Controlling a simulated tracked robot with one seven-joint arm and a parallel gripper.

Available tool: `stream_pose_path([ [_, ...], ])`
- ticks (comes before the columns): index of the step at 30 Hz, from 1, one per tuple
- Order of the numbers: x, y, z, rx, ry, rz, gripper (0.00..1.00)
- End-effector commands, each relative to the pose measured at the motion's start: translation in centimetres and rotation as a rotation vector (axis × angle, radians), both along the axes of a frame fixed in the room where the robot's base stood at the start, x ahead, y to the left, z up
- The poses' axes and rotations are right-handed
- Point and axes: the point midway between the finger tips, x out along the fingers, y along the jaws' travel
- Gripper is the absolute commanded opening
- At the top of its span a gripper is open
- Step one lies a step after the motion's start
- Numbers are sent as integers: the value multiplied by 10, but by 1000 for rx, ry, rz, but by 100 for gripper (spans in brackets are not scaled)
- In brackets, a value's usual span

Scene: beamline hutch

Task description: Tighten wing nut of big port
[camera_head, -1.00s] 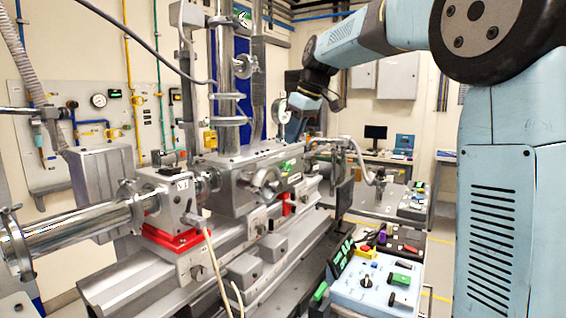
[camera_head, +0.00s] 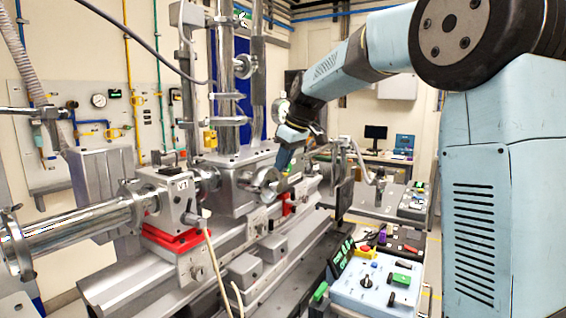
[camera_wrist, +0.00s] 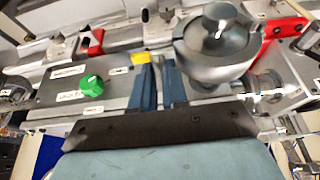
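The big port (camera_head: 267,182) is a round silver flange on the front of the grey chamber. In the wrist view, a large round metal port (camera_wrist: 212,62) with a knob-like centre shows at upper right. I cannot make out its wing nut clearly. My gripper (camera_head: 284,163) hangs just beside the port in the head view, pointing down; its fingertips are small there. In the wrist view, the two dark blue fingers of my gripper (camera_wrist: 159,62) stand left of the port, with a narrow empty gap between them. I cannot tell whether they touch anything.
A green knob (camera_wrist: 92,83) sits on the labelled chamber panel left of the fingers. A smaller metal fitting (camera_wrist: 267,88) is right of the port. A red block (camera_head: 178,240) and a silver tube (camera_head: 80,232) lie left. A control box (camera_head: 372,290) stands front right.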

Motion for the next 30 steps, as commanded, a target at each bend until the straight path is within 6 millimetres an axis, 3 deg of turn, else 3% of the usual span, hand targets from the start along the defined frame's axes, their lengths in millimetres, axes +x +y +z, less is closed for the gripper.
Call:
stream_pose_path([
  [4,0,0,0,0,0,0,0],
  [20,0,0,1,0,-1,-26,0],
  [30,-2,1,1,0,-2,-226,0],
])
